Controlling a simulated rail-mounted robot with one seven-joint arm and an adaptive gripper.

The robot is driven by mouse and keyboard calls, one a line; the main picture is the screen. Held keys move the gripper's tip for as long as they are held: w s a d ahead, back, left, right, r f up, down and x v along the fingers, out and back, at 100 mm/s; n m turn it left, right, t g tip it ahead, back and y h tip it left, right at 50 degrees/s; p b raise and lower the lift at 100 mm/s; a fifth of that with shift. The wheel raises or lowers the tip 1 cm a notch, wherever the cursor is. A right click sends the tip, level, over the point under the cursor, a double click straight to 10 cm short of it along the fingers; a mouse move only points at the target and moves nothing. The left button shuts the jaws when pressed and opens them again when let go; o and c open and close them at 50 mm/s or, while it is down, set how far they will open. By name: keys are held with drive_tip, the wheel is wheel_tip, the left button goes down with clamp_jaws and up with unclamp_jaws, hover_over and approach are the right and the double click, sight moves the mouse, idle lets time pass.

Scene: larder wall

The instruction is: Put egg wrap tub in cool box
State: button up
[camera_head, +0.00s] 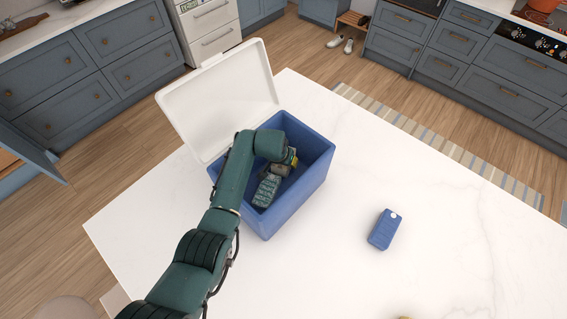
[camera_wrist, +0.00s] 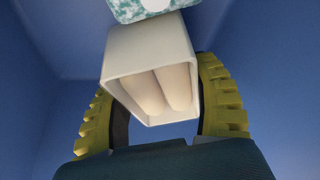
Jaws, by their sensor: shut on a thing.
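The egg wrap tub (camera_wrist: 190,75) is a white, square-sided tub with pale rolled wraps showing in its open end in the wrist view. My gripper (camera_wrist: 160,100) has its yellow fingers on either side of the tub, shut on it. In the head view my gripper (camera_head: 289,160) is down inside the blue cool box (camera_head: 312,182), and the tub cannot be made out there. The cool box stands on the white counter with its white lid (camera_head: 222,98) open. Blue walls surround the tub in the wrist view; whether it touches the floor is unclear.
A teal-and-white patterned item (camera_wrist: 142,9) lies close beyond the tub; a greenish ribbed item (camera_head: 267,190) shows inside the box in the head view. A blue bottle-like block (camera_head: 382,232) lies on the counter (camera_head: 440,250) to the right. Much of the counter is clear.

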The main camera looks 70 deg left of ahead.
drive_tip(key=shift+f, duration=1.05)
drive_tip(key=o, duration=1)
drive_tip(key=shift+r, duration=0.1)
drive_tip(key=shift+r, duration=0.3)
drive_tip(key=p+v, duration=0.2)
drive_tip(key=v, duration=0.9)
drive_tip(key=shift+s+d+r, duration=0.1)
drive_tip(key=shift+d+r, duration=0.05)
drive_tip(key=shift+r, duration=0.05)
